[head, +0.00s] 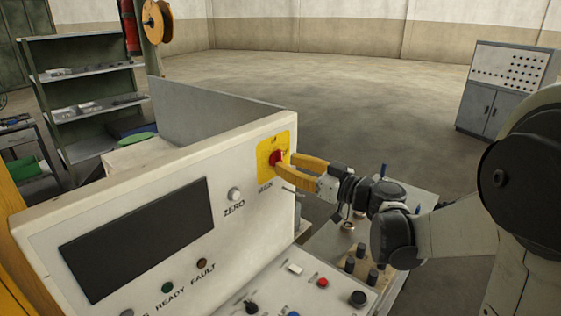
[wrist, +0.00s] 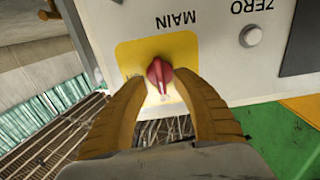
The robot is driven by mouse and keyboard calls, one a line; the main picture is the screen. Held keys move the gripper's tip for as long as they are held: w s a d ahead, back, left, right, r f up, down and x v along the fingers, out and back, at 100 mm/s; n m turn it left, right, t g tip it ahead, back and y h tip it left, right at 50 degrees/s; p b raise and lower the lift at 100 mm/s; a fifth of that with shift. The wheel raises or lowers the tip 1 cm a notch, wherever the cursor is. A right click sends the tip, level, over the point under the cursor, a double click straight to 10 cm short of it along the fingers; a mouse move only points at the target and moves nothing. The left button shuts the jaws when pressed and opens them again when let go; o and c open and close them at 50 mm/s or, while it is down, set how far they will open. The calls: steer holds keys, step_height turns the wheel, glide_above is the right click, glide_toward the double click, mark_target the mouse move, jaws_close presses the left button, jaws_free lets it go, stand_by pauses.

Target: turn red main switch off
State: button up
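The red main switch (head: 276,157) is a rotary knob on a yellow plate (head: 264,153) at the right end of the white console's upright face. In the wrist view, the red knob (wrist: 160,73) sits on the yellow plate (wrist: 190,46) beside the word MAIN, which reads upside down. Its grip ridge runs nearly up and down in that picture. My gripper (head: 287,162) has orange fingers and is at the switch. In the wrist view, its fingertips (wrist: 161,80) are apart, one on each side of the knob. I cannot tell whether they touch it.
The console face carries a dark screen (head: 138,240), a white ZERO button (head: 235,194) and lamps. Its sloping desk holds a red button (head: 323,282) and black knobs. Green shelves (head: 90,87) stand at the back left, a grey cabinet (head: 490,110) at the right. Open floor lies between.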

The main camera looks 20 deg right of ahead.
steer(key=v, duration=0.8)
steer(key=shift+s+d, duration=0.25)
steer(key=shift+s, duration=0.05)
steer(key=shift+a, duration=0.1)
